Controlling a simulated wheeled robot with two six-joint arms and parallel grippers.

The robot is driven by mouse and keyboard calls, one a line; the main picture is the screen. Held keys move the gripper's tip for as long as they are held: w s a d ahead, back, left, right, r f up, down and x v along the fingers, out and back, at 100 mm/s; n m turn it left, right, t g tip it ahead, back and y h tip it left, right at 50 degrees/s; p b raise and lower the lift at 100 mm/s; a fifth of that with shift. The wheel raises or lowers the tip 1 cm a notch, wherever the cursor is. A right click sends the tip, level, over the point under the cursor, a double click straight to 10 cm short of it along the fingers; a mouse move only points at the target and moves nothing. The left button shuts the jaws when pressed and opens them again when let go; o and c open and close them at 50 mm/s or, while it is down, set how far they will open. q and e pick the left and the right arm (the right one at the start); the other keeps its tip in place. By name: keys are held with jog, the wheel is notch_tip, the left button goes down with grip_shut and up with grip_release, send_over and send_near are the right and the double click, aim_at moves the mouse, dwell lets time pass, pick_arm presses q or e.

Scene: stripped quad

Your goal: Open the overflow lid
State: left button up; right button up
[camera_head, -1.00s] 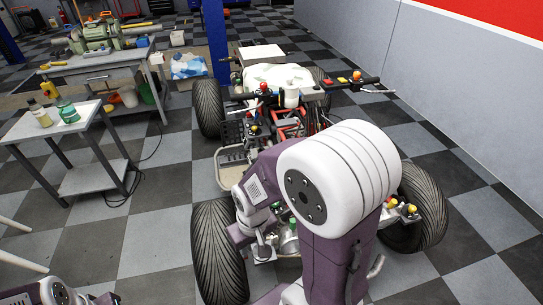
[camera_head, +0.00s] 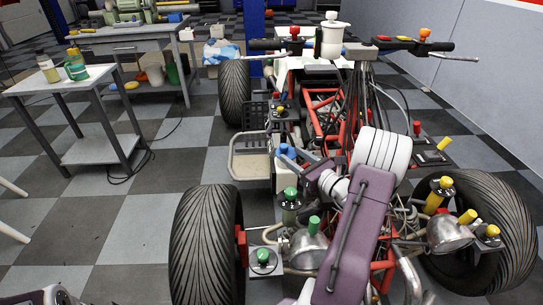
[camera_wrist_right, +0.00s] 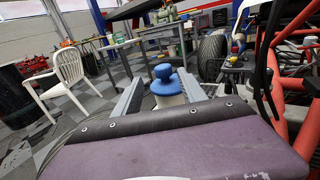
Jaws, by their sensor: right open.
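The overflow lid appears to be the blue knobbed cap (camera_head: 287,151) on a white bottle (camera_head: 285,175) at the left side of the quad frame. In the right wrist view the blue cap (camera_wrist_right: 164,84) stands upright between the fingers, with white bottle (camera_wrist_right: 168,101) below it. My right gripper (camera_head: 303,160) is open, its grey fingers reaching toward the cap from the right. In the wrist view the right gripper (camera_wrist_right: 160,77) has one finger on each side of the cap, with gaps visible. Contact cannot be told. My left gripper is out of view.
The stripped quad has red frame tubes (camera_head: 322,115), handlebars (camera_head: 300,44) and large tyres (camera_head: 207,245). Green-capped parts (camera_head: 291,198) stand in front. A side table (camera_head: 70,82) is at left; open floor lies between.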

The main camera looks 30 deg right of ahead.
aim_at(281, 145)
jog(key=shift+d+r, duration=0.1)
jog(key=shift+d, duration=0.25)
jog(key=w, duration=0.2)
jog(key=w+b, duration=0.1)
jog(key=w, duration=0.2)
jog(key=w+a+b, duration=0.1)
jog(key=w, duration=0.1)
jog(key=shift+w, duration=0.95)
grip_shut()
